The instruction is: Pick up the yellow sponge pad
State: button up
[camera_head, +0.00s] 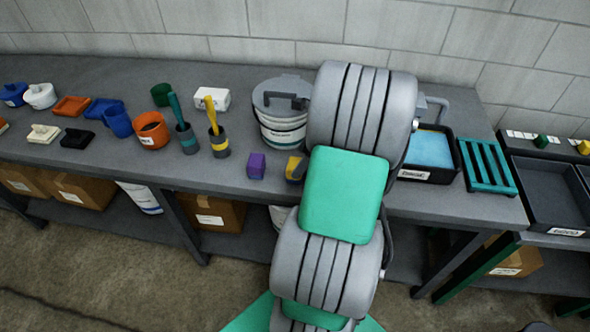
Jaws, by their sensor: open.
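A small yellow pad (293,168) lies near the front edge of the grey workbench, just left of my arm. A dark grey piece covers or adjoins its right side; I cannot tell whether this belongs to the pad or to something else. A purple block (257,165) of similar size sits just left of it, apart from it. My grey and green arm rises in front of the bench and hides what is behind it. My gripper cannot be made out.
A lidded white bucket (282,131) stands behind the pad. Brush holders (220,147), an orange pot (151,134) and a blue mug (117,121) stand left. Right are a blue-filled tray (430,178), a teal rack (488,167) and a dark bin (548,190).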

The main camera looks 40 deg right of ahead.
jog(key=x, duration=0.4)
jog(key=shift+s+a+f+p, duration=0.2)
jog(key=shift+a+p, duration=0.05)
jog(key=shift+p, duration=0.15)
jog(key=shift+w+f, duration=0.2)
jog(key=shift+f, duration=0.25)
jog(key=shift+c, duration=0.3)
jog(key=c, duration=1.4)
jog(key=shift+r, duration=0.2)
